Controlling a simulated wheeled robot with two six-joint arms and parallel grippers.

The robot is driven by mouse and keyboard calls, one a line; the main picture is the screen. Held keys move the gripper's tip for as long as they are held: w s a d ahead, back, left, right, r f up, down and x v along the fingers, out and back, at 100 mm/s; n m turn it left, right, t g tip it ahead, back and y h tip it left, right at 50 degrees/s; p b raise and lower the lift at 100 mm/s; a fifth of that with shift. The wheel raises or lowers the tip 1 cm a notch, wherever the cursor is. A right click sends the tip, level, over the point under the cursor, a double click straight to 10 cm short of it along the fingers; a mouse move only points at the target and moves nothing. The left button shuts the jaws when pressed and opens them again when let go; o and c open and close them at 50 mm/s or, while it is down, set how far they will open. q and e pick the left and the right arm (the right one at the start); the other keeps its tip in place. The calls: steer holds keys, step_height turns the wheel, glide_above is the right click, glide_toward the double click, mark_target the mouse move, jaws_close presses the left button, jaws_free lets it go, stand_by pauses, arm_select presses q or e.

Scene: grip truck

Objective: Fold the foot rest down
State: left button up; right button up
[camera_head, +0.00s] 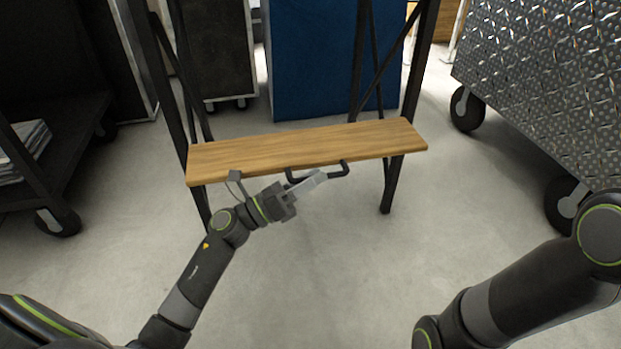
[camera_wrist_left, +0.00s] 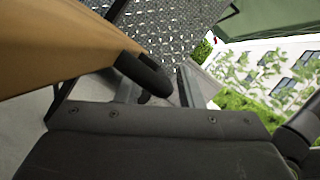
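The foot rest is a wooden plank (camera_head: 300,149) between the dark metal legs of a frame. Its broad face and front edge show, and it looks roughly level. A black bar handle (camera_head: 333,172) sticks out from its front edge. My left gripper (camera_head: 306,183) is at the left part of this handle. In the left wrist view the two fingers (camera_wrist_left: 160,88) stand apart, with the handle (camera_wrist_left: 145,73) between or just in front of them. Contact cannot be made out. The plank (camera_wrist_left: 60,45) fills the upper left there. My right gripper is out of view; only its arm shows.
A diamond-plate metal cart (camera_head: 545,85) on black wheels stands at the right. A dark cart (camera_head: 60,130) with papers stands at the left. A blue panel (camera_head: 330,60) and a dark case (camera_head: 215,50) are behind the frame. The floor in front is clear.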

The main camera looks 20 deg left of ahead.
arm_select(q)
steer(key=p+v, duration=0.3)
steer(key=v, duration=1.4)
steer(key=shift+a, duration=0.2)
steer(key=shift+s, duration=0.1)
